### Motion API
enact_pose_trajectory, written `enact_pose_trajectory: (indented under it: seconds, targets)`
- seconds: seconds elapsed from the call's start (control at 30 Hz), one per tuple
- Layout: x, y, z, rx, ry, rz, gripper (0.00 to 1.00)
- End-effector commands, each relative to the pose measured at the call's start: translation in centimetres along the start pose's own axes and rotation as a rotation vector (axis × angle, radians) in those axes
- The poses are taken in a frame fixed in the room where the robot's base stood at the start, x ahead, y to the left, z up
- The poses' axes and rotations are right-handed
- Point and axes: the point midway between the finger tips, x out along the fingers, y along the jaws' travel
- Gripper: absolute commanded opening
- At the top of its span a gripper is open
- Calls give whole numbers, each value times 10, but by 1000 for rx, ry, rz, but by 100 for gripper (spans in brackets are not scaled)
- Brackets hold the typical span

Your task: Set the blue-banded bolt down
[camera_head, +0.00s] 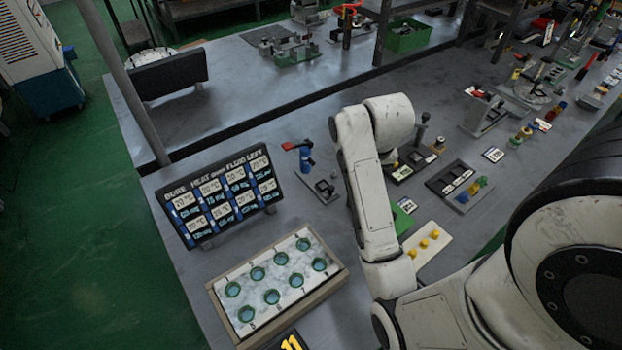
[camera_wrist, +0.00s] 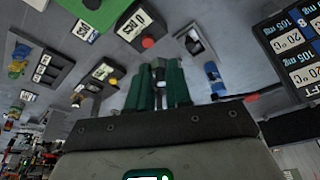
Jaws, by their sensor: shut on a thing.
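In the wrist view, my gripper (camera_wrist: 159,66) has green fingers closed around a small grey, partly dark piece (camera_wrist: 159,73). I take this for the bolt; its blue band cannot be made out, and the fingers cover its sides. Grey bench top shows beyond the fingertips. A dark block with a white label and a red knob (camera_wrist: 148,41) lies just past them; I cannot tell the gap. In the head view, my white arm reaches over the bench and hides my gripper and the bolt.
A framed tray with several green-rimmed cups (camera_head: 214,296) and a dark label board (camera_head: 178,169) stand at left. A blue cylinder with a red handle (camera_head: 305,158) and a small grey block (camera_head: 326,187) are left of my arm. A cream plate with yellow knobs (camera_head: 440,240) is right.

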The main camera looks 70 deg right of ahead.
Motion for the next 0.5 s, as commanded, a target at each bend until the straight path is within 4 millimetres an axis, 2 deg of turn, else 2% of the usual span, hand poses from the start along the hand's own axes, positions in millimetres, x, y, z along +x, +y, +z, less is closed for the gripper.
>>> enact_pose_trajectory:
  seconds: [0.1,0.37,0.5]
  targets:
    - [21,-14,-14,-1,2,-1,0]
    - [48,-45,-50,-2,-2,1,0]
    - [76,-58,-61,-2,-5,2,0]
